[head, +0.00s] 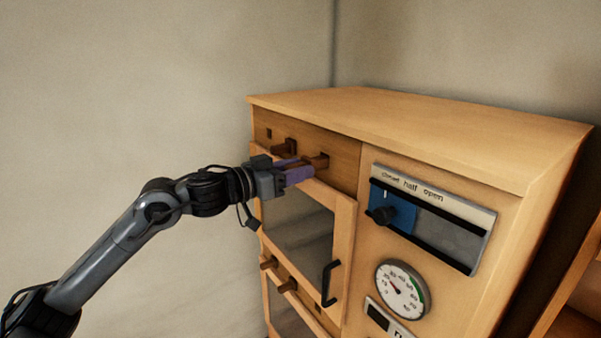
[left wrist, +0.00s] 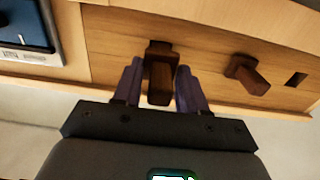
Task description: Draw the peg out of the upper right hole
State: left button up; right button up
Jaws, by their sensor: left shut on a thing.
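A dark brown wooden peg (head: 318,161) stands at the upper right hole in the cabinet's top front strip. It also shows in the left wrist view (left wrist: 160,82), pointing toward the camera between the fingers. My left gripper (head: 299,168) is shut on this peg, with one purple finger on each side (left wrist: 160,88). The peg's far end is still at the panel; how deep it sits is hidden. A second peg (head: 285,146) sticks out to the left in the same strip. Left of that is an empty square hole (head: 268,133). My right gripper is not in view.
Below the strip is a glazed door (head: 300,222) with a black handle (head: 331,284). More pegs (head: 287,285) stick out lower down. Space left of the cabinet front is free.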

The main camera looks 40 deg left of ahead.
pick_arm(q)
jog(key=shift+s+a+f+b, duration=0.15)
jog(key=shift+s+b, duration=0.25)
jog(key=shift+s, duration=0.25)
jog(key=b+v, duration=0.4)
jog(key=v, duration=0.1)
jog(key=shift+b, duration=0.35)
jog(key=shift+s, duration=0.1)
jog(key=shift+r, duration=0.2)
